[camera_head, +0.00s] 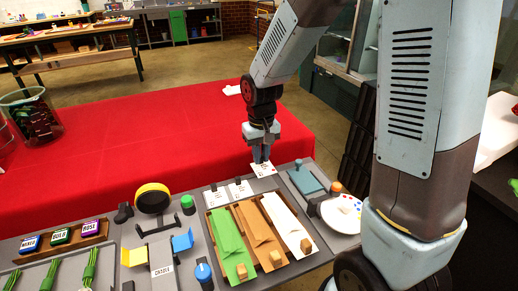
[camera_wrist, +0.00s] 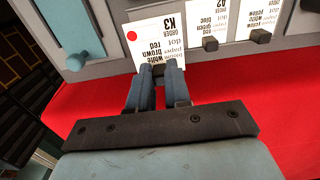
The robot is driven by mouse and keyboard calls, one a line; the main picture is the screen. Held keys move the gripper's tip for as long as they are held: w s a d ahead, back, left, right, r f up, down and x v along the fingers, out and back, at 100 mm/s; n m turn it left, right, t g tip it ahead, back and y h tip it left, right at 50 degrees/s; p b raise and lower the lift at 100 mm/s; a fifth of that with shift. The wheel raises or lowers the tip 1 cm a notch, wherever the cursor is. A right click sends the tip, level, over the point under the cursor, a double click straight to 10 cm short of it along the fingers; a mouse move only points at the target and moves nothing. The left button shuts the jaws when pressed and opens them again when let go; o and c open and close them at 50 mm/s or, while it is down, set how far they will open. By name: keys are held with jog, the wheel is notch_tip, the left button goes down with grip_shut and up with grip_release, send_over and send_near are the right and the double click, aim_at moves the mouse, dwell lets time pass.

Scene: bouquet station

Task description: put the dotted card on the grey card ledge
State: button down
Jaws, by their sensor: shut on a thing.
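The dotted card (camera_wrist: 152,50) is white with a red dot and printed words in the wrist view. My gripper (camera_wrist: 160,72) is shut on its edge, with the dark blue fingers close together. In the head view my gripper (camera_head: 262,158) points down at the station's far edge, and the card (camera_head: 263,170) shows just below the fingertips. I cannot tell whether the card touches the surface under it. I cannot clearly pick out the grey card ledge from the grey station top.
Green, brown and white papers (camera_head: 254,232) fill a wooden tray in front. Red cloth (camera_head: 150,140) lies behind.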

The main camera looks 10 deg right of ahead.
aim_at(262, 164)
jog(key=shift+s+f, duration=0.1)
jog(key=shift+f, duration=2.55)
jog(key=shift+f, duration=0.25)
jog(key=c, duration=1)
grip_release()
jog(key=shift+o, duration=0.4)
jog(key=o, duration=0.3)
jog(key=shift+d, duration=0.1)
jog(key=shift+o, duration=0.2)
jog(key=shift+r, duration=0.1)
jog(key=shift+r, duration=3.4)
